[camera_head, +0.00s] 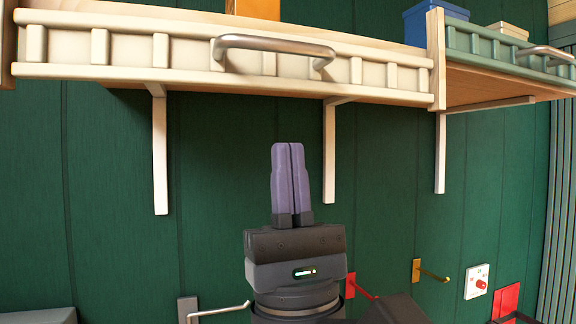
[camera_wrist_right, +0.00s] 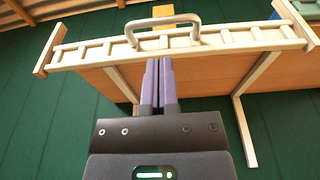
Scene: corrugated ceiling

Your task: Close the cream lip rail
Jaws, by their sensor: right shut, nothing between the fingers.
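The cream lip rail (camera_head: 180,55) runs along the front edge of a wall shelf at the top of the head view. It has short posts and a grey metal bar handle (camera_head: 275,44). The rail also shows in the right wrist view (camera_wrist_right: 85,52), with its handle (camera_wrist_right: 162,22) near the top. My right gripper (camera_head: 288,146) has purple fingers, shut together and empty. It points up below the rail, under the handle, and looks apart from it. In the wrist view the fingertips (camera_wrist_right: 160,62) sit just below the handle. My left gripper is not in view.
A green rail (camera_head: 490,48) with its own handle fronts the neighbouring shelf on the right. An orange box (camera_head: 252,9) and a blue box (camera_head: 428,20) stand on the shelves. White brackets (camera_head: 160,150) reach down the green wall. Coloured hooks (camera_head: 418,271) and a switch plate (camera_head: 477,282) sit lower right.

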